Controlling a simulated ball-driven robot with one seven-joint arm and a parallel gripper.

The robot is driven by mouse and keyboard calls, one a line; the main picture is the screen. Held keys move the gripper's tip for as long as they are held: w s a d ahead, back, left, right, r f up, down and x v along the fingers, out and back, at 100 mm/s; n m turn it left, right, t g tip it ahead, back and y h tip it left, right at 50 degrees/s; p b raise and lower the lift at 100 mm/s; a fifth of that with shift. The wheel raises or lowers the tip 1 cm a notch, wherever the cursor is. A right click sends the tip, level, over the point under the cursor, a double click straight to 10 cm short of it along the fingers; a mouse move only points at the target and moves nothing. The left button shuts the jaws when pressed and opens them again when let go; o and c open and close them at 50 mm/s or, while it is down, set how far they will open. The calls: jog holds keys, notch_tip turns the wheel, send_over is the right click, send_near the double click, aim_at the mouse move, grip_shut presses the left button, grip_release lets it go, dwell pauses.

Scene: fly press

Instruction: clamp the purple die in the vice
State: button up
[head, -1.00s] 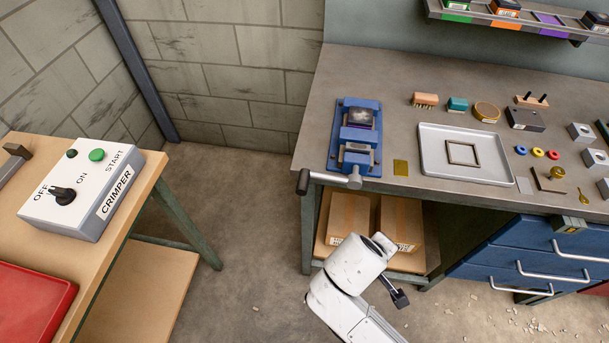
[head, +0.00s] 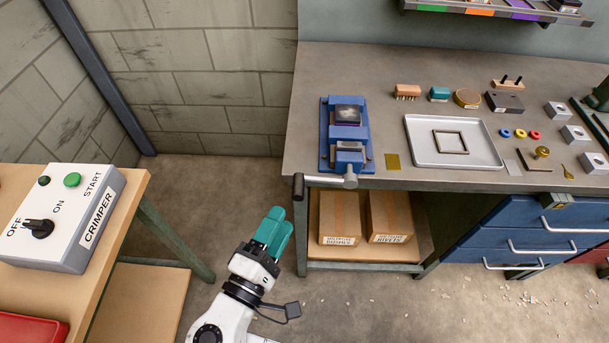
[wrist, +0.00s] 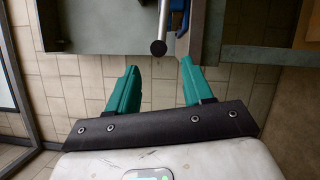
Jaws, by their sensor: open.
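The blue vice (head: 327,150) stands on the left end of the workbench. The purple die (head: 348,114), a dark block with a grey top and purple edge, sits between its jaws; I cannot tell whether they press on it. The vice's handle, a metal bar with a dark end knob (head: 299,186), lies across the front, past the bench edge. My gripper (head: 279,217), with teal fingers, is open and empty, below and left of the handle. In the wrist view the knob (wrist: 158,47) shows just beyond the gap between the fingertips (wrist: 159,67).
The workbench (head: 385,100) also holds a brass plate (head: 392,161), a grey tray (head: 420,155) with a square frame, brushes and small parts. Cardboard boxes (head: 339,215) stand on the shelf underneath. A crimper control box (head: 65,215) is on the left table. Open floor lies between.

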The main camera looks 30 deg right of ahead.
aim_at(304, 179)
jog(key=p+x, duration=0.2)
jog(key=x, duration=0.9)
jog(key=shift+p, duration=0.3)
jog(key=shift+c, duration=0.4)
grip_shut()
